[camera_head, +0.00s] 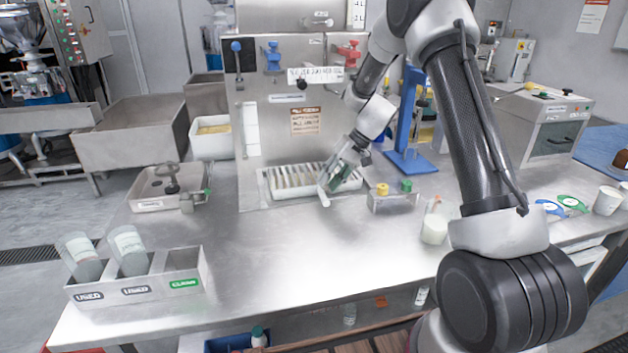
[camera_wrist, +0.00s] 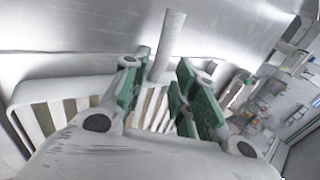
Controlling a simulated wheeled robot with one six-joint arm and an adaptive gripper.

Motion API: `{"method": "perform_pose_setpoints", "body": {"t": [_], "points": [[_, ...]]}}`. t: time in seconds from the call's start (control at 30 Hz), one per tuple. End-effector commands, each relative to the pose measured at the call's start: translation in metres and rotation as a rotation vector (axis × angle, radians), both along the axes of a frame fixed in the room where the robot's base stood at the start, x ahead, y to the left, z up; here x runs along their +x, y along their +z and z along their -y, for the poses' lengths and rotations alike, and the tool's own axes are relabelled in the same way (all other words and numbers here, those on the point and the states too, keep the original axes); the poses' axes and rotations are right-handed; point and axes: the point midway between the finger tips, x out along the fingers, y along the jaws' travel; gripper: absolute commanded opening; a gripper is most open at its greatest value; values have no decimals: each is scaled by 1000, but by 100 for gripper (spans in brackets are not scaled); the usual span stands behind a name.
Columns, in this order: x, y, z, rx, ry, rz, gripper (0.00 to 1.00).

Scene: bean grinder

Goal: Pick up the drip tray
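The drip tray (camera_head: 268,187) is a shallow white tray with light slats, at the foot of the grinder's metal front panel. A pale rod-like handle (camera_head: 324,197) sticks out from its front edge. My gripper (camera_head: 331,181) is at the tray's right part, tilted down. In the wrist view, the green-padded fingers of my gripper (camera_wrist: 162,58) are apart, with the handle (camera_wrist: 169,46) showing between their tips. I see no clear contact. The tray's slats (camera_wrist: 70,112) show behind and beside the fingers. My gripper hides part of the tray's right side.
A clear box with yellow and green knobs (camera_head: 393,202) stands just right of my gripper. A blue stand (camera_head: 410,162) is behind it. A metal tray (camera_head: 150,189) lies left. A cup holder (camera_head: 140,290) stands front left. The counter's middle front is clear.

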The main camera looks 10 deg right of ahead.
Motion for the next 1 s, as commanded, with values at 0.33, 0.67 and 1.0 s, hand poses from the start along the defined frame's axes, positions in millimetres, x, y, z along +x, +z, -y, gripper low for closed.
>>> {"method": "perform_pose_setpoints", "body": {"t": [0.33, 0.67, 1.0], "points": [[-1, -31, -20, -1, 1, -1, 28], [-1, -31, -19, 0, 0, -1, 0], [0, -24, -20, 0, 0, 1, 0]]}}
